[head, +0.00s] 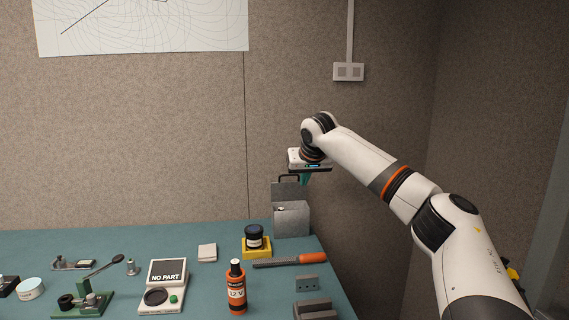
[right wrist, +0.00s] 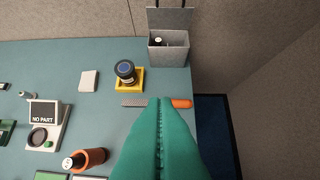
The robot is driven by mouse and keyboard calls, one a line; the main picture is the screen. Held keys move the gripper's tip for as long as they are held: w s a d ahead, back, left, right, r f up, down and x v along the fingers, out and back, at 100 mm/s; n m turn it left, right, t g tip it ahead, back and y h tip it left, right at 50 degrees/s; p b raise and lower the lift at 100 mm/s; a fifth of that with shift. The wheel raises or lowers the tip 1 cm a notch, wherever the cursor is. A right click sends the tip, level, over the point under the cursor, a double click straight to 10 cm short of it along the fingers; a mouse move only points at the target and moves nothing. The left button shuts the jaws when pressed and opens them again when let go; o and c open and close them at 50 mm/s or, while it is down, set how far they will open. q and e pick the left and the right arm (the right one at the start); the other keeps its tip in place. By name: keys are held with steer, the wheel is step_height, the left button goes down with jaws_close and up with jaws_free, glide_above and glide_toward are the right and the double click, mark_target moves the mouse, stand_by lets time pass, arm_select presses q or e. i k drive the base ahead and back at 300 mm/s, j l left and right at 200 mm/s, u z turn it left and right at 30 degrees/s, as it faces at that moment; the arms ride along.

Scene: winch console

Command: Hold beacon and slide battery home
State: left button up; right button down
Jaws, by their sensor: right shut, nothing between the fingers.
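An orange cylinder (head: 237,297) with a "12 V" label and a dark upper end stands upright at the front of the teal table. It looks like the beacon; whether its dark and pale end is the battery, I cannot tell. It also shows in the right wrist view (right wrist: 93,158), at the lower left. My right gripper (head: 304,179) is shut and empty, raised in front of the grey box at the back right. Its teal fingers (right wrist: 160,104) press together in the right wrist view, pointing over the orange-handled file. My left gripper is not in view.
A grey open-lidded box (head: 292,220) stands at the table's back right, with a small item inside. A dark jar (head: 254,238) sits in a yellow holder (head: 257,254). An orange-handled file (head: 311,259), a "NO PART" device (head: 167,272) and grey blocks (head: 315,310) lie nearby. The back left is clear.

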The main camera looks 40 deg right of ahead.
mark_target(290, 191)
steer(key=i+l, duration=0.85)
steer(key=i, duration=0.15)
